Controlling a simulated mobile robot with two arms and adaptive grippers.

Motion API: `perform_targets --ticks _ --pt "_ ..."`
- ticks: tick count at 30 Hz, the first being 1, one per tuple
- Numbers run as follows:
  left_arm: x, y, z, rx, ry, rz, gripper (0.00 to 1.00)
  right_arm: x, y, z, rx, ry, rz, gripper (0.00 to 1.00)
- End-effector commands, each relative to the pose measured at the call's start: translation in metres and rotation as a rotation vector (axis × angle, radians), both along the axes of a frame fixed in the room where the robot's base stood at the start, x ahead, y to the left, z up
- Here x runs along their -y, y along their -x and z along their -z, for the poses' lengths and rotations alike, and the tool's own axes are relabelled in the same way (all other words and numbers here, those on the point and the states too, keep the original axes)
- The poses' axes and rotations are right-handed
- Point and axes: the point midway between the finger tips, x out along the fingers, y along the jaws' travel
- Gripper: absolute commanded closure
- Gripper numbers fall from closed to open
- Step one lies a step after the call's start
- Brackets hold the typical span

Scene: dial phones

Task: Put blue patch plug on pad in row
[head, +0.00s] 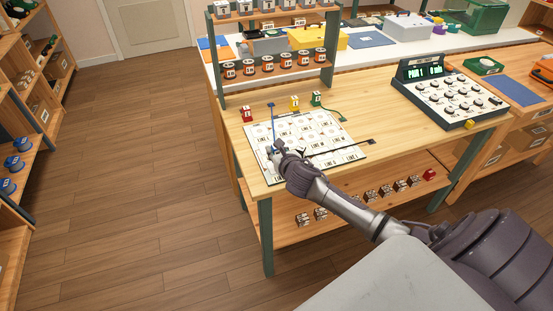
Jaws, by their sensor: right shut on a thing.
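My right gripper (279,151) reaches over the front left part of a white board of labelled pads (335,150). It is shut on the blue patch plug (279,143), a small dark blue piece mostly hidden by the fingers. A thin blue cord runs from the plug back to a small blue base (271,105). I cannot tell whether the plug touches a pad. Behind the board, red (248,114), yellow (294,103) and green (316,98) blocks stand in line with the blue base. A green cord curves from the green block. My left gripper is out of view.
The board lies on a wooden table (385,110). A dark green dial console (450,92) stands at the right. A rack with several orange-and-black cans (268,66) rises behind. Several small labelled blocks (385,191) sit on the lower shelf. Bare tabletop lies between board and console.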

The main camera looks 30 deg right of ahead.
Motion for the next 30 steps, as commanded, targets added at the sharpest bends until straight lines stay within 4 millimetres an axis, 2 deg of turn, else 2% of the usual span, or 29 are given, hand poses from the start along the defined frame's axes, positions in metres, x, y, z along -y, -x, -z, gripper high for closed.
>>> perform_targets --ticks 3,6,18,19,23,30 --pt "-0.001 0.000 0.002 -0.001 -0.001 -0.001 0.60 -0.001 0.001 0.022 -0.005 -0.006 0.003 1.00" --pt "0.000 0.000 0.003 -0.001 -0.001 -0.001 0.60 0.000 0.001 0.033 -0.004 -0.004 0.002 1.00" --pt "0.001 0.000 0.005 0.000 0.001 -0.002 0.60 0.000 0.001 0.038 -0.003 -0.001 0.000 1.00" --pt "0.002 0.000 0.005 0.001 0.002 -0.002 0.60 0.000 0.001 0.039 -0.003 -0.002 0.000 0.70" --pt "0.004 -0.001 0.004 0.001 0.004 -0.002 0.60 0.000 0.001 0.038 -0.003 -0.002 0.000 0.48" --pt "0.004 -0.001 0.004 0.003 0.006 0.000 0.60 0.000 0.001 0.038 -0.003 -0.002 0.000 0.46"
